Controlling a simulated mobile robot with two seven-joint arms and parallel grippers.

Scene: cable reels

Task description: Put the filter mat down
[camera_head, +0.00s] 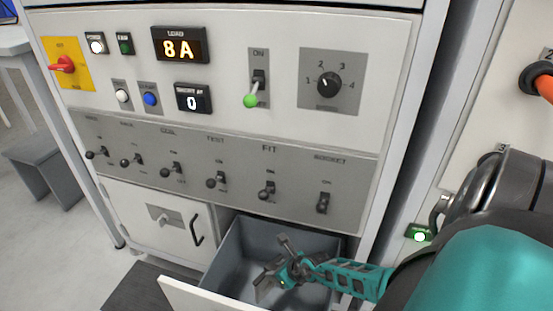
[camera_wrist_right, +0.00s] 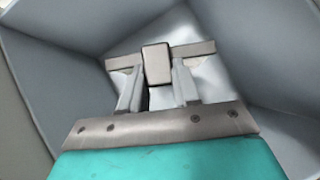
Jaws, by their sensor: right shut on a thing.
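My right gripper (camera_head: 276,267) reaches into the open drawer (camera_head: 228,258) at the bottom of the cabinet. In the right wrist view its fingers (camera_wrist_right: 157,68) are shut on a small, flat, grey-beige block (camera_wrist_right: 156,64), which I take to be the filter mat. The fingers hide the block's sides. The block is inside the drawer walls; I cannot tell whether it touches the floor. A pale floor patch shows beyond the fingers. My left gripper is not in view.
The drawer's white front panel (camera_head: 205,297) stands out from the cabinet. Above it are a row of toggle switches (camera_head: 218,180), a display reading 8A (camera_head: 180,46) and a rotary knob (camera_head: 327,85). A closed door (camera_head: 158,222) is left of the drawer. A grey stool (camera_head: 45,165) stands far left.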

